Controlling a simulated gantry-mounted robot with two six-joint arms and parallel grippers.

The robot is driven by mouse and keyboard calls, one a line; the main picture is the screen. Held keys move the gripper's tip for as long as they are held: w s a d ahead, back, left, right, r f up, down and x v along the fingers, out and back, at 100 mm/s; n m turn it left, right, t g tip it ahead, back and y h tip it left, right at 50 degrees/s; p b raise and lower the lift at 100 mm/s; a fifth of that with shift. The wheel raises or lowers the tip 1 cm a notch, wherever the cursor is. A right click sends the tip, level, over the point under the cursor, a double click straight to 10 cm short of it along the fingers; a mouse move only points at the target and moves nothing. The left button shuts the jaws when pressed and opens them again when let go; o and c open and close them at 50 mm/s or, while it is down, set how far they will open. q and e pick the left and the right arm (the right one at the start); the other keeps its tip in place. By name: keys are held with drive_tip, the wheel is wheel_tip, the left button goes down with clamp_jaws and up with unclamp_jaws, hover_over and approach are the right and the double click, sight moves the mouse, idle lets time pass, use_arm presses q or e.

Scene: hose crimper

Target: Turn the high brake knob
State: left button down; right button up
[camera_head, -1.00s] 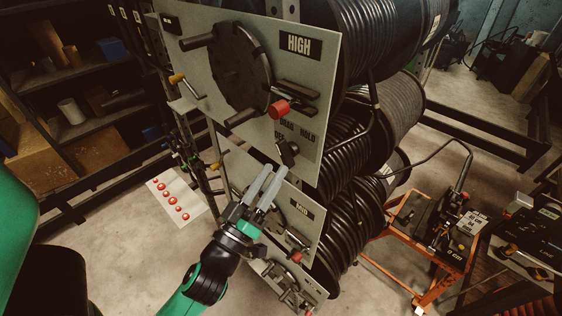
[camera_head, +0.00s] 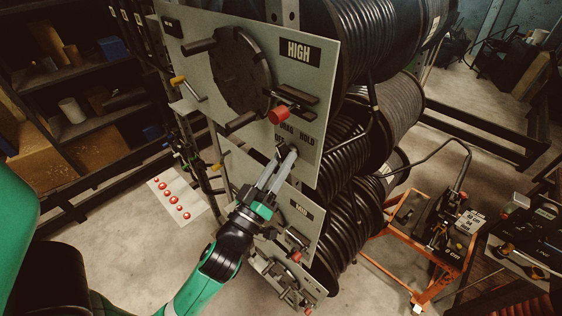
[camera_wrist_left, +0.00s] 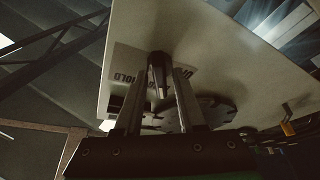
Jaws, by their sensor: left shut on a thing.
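The upper grey panel (camera_head: 305,95) carries a label (camera_head: 298,49) reading HIGH. Below the red handle (camera_head: 280,113) is the printed brake lettering, of which HOLD shows. My left gripper (camera_head: 283,158) reaches up from below, with its fingertips at the dark high brake knob at the panel's lower edge. In the left wrist view the knob (camera_wrist_left: 157,66) sits between the two fingertips, and the gripper is shut on it. The fingers hide most of the knob in the head view, so its exact setting is unclear. My right gripper is not in view.
A large dark handwheel (camera_head: 240,70) with stub handles juts from the upper panel. The MID panel (camera_head: 312,232) lies just below the gripper. Hose reels (camera_head: 395,120) stand behind the panels. An orange-framed cart (camera_head: 420,245) is at the right.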

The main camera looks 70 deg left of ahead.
use_arm(q)
drive_tip(key=shift+m, duration=0.5)
drive_tip(key=shift+r+m+t+h+p, duration=0.1)
drive_tip(key=shift+m+t+h+p, duration=0.2)
drive_tip(key=shift+m+t+p, duration=0.35)
drive_tip(key=m+h+p, duration=0.1)
drive_tip(key=m+p, duration=0.1)
drive_tip(key=m+t+p, duration=0.1)
drive_tip(key=m+p, duration=0.1)
drive_tip(key=p, duration=0.1)
drive_tip(key=m+h+p, duration=0.1)
drive_tip(key=m+p, duration=0.1)
drive_tip(key=shift+s+a+r+t+h, duration=0.15)
drive_tip(key=shift+a+r+t+h, duration=0.05)
drive_tip(key=shift+r+t+h, duration=0.1)
drive_tip(key=m, duration=0.1)
drive_tip(key=m+h, duration=0.1)
drive_tip(key=m, duration=0.1)
drive_tip(key=shift+f+t, duration=0.35)
drive_tip(key=shift+f, duration=0.05)
drive_tip(key=shift+r+m+h, duration=0.1)
drive_tip(key=shift+m+h, duration=0.8)
drive_tip(key=shift+m, duration=0.6)
drive_tip(key=shift+m+h, duration=0.9)
drive_tip(key=shift+m, duration=0.85)
drive_tip(key=c, duration=0.8)
unclamp_jaws()
